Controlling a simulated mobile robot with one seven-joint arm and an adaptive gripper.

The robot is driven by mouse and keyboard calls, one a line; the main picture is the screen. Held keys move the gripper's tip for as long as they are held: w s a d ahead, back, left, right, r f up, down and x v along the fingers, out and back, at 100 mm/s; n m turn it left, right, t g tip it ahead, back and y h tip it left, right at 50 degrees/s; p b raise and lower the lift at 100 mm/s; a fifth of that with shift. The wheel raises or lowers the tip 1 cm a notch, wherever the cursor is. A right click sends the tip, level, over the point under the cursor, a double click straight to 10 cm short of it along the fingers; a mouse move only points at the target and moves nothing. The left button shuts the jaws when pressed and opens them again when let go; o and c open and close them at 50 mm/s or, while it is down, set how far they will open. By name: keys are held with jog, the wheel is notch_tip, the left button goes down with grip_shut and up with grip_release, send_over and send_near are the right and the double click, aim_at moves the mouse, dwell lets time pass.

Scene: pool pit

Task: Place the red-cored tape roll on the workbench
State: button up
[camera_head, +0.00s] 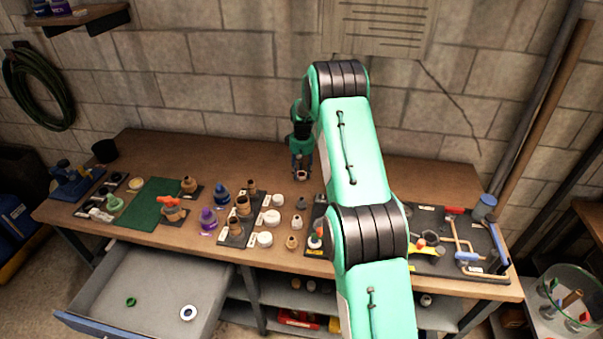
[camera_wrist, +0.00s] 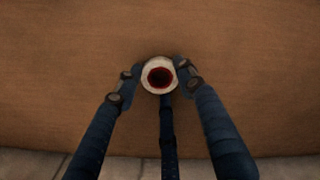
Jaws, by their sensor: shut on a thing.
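The red-cored tape roll (camera_wrist: 146,87) shows in the wrist view as a white ring with a dark red inside. My gripper (camera_wrist: 159,78) is shut on it, with its fingers touching the roll's sides. In the head view my gripper (camera_head: 301,171) points down over the back middle of the brown workbench (camera_head: 400,172), with the small pale roll (camera_head: 301,176) at its tips. The roll is at or just above the bench top; I cannot tell whether it touches.
Several fittings and white rolls (camera_head: 265,239) stand left of my arm. A green mat (camera_head: 152,204) lies further left. A tool tray (camera_head: 455,240) is at the right. An open drawer (camera_head: 150,285) juts out at front left. The bench around my gripper is clear.

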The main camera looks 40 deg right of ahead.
jog(key=shift+f, duration=0.15)
jog(key=o, duration=0.8)
jog(key=shift+c, duration=0.2)
notch_tip(320, 180, up, 12)
jog(key=p, duration=0.2)
jog(key=shift+d, duration=0.1)
dwell(0.5)
jog(key=shift+r, duration=0.25)
